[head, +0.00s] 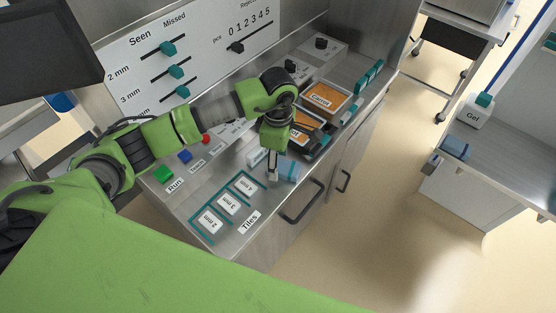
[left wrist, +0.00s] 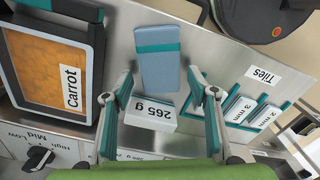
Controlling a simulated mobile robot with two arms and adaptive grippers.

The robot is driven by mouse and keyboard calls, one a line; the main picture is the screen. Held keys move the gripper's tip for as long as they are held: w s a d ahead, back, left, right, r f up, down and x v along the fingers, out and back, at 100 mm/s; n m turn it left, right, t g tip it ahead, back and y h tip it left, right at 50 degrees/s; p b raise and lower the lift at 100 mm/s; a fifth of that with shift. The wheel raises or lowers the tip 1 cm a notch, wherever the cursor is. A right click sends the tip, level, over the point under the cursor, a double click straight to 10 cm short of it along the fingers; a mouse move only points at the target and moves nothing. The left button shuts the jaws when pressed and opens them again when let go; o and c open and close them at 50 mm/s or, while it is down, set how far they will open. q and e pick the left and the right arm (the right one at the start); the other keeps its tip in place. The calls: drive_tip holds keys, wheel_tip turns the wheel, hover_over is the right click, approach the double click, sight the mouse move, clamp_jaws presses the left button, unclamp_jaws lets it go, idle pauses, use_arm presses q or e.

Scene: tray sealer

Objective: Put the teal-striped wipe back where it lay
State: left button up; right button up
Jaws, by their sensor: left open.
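The teal-striped wipe (left wrist: 160,72) is a flat light-blue rectangle with a teal band across it. It lies on the steel bench near its front edge, and a light-blue piece of it shows beside the gripper in the head view (head: 289,171). My left gripper (head: 273,175) points down over the bench beside it. In the left wrist view its two fingers (left wrist: 160,88) are apart, with the wipe's near end showing between and beyond the tips. I cannot tell whether they touch it. My right gripper is not in view.
A white "265 g" block (left wrist: 150,113) stands close behind the wipe. "Carrot" trays (head: 325,97) are on one side, and framed mm tiles (head: 228,204) on the other. Another blue folded piece (head: 455,146) and a Gel bottle (head: 475,112) are on the right-hand counter.

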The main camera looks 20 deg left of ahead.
use_arm(q)
wheel_tip(320, 180, up, 12)
drive_tip(key=b, duration=0.1)
drive_tip(key=shift+f+b, duration=0.2)
drive_tip(key=shift+b, duration=0.15)
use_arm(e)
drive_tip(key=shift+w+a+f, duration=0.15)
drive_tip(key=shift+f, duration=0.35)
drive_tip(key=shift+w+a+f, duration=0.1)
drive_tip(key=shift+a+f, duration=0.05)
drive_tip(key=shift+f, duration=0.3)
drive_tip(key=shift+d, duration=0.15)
